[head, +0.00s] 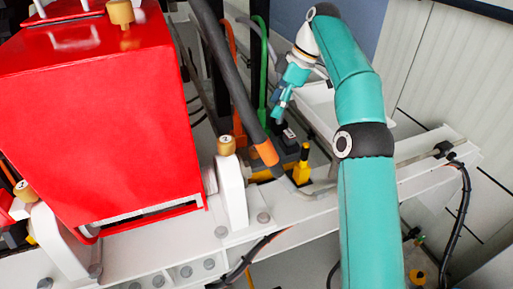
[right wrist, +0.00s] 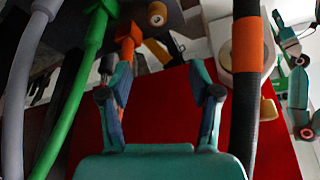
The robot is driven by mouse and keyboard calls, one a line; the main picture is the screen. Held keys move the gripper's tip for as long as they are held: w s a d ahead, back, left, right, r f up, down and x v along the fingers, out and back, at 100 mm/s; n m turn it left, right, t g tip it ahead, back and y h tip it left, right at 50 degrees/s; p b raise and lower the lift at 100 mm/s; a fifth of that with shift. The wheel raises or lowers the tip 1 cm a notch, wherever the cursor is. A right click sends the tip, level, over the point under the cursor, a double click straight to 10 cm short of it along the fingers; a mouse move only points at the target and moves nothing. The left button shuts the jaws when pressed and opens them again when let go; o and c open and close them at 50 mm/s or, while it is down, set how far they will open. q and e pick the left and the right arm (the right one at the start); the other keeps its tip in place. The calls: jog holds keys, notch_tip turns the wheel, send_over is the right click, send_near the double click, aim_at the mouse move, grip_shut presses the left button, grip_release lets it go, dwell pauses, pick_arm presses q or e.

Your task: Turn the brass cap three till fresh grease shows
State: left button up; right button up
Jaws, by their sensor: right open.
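In the head view, one brass cap (head: 227,145) sits on a white bracket to the right of the red pump housing (head: 95,110). Another brass cap (head: 25,191) is at the far left, and a third brass cap (head: 120,12) is at the top. Their markings are too small to read surely. My left gripper is not in view.
A thick dark hose with an orange collar (head: 265,153) runs between the housing and my right arm. A green hose (head: 263,65) and yellow-handled fitting (head: 303,160) stand nearby. A white beam (head: 330,209) crosses below. In the right wrist view, hoses flank the gripper.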

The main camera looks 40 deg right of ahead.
jog(key=b, duration=0.4)
send_near(255, 151)
jog(key=w+f, duration=0.1)
jog(key=f, duration=0.1)
jog(key=x, duration=0.7)
jog(key=shift+w+d+f, duration=0.1)
jog(key=shift+w+f, duration=0.15)
jog(key=shift+w, duration=0.05)
jog(key=c, duration=1.1)
jog(key=shift+f+m+b, duration=0.1)
jog(key=shift+m+b, duration=0.5)
jog(key=shift+b, duration=0.1)
jog(key=shift+c, duration=0.2)
jog(key=shift+m+t, duration=0.3)
jog(key=shift+m, duration=0.1)
